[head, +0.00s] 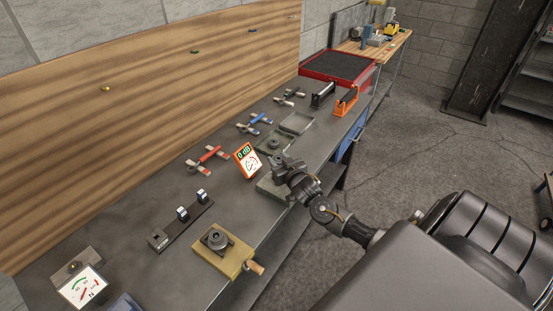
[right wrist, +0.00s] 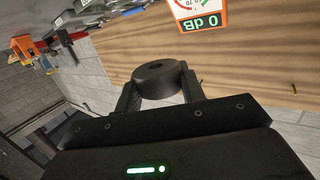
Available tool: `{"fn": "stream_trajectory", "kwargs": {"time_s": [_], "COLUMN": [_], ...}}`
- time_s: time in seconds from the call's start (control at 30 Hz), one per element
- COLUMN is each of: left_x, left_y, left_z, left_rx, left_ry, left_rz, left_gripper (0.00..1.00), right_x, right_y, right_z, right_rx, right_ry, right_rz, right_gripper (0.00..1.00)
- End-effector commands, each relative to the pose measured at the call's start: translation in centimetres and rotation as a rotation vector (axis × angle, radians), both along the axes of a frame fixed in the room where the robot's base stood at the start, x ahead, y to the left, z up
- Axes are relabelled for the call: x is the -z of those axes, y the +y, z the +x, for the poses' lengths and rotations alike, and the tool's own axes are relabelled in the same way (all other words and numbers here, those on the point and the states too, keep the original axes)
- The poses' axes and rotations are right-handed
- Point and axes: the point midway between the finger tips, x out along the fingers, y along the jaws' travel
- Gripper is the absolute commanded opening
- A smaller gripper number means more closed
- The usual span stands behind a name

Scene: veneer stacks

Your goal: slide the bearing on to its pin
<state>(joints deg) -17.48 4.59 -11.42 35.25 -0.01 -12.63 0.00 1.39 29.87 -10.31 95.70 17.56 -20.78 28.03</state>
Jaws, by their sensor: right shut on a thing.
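My right gripper (head: 279,161) is above the bench in the head view, its arm coming in from the lower right. In the right wrist view it is shut on the bearing (right wrist: 158,80), a dark thick ring with a small hole, held between the two fingers. The bearing is hard to make out in the head view. A flat green-grey block (head: 268,190) lies below the gripper, partly hidden by it. I cannot make out which upright is the bearing's pin. My left gripper is not in view.
An orange 0 dB meter (head: 246,160) stands left of the gripper. A yellow block (head: 235,262) with a dark round part (head: 216,238) is nearer. A black rail (head: 180,225) lies left of it. Clamps, trays and a red-rimmed tray (head: 350,80) stand farther back.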

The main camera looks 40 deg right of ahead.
Motion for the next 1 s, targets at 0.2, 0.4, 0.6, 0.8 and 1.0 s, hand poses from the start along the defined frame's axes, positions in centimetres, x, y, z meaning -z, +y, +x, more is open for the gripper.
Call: {"fn": "stream_trajectory", "kwargs": {"time_s": [0.2,0.4,0.6,0.8,1.0], "left_x": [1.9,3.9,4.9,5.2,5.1], "left_y": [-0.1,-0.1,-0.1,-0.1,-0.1], "left_z": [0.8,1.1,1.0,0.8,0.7], "left_rx": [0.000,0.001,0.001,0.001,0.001], "left_ry": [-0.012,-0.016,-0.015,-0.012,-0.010], "left_rz": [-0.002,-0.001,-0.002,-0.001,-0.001], "left_gripper": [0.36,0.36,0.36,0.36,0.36], "right_x": [1.9,3.9,5.4,5.9,5.9], "right_y": [0.1,0.3,0.3,0.3,0.3], "right_z": [0.1,0.2,0.2,0.2,0.2], "right_rx": [-0.002,-0.004,-0.004,-0.004,-0.005], "right_ry": [-0.001,-0.001,0.000,-0.001,-0.001], "right_rz": [-0.001,-0.001,0.001,0.000,0.000], "right_gripper": [0.14,0.14,0.14,0.14,0.14]}}
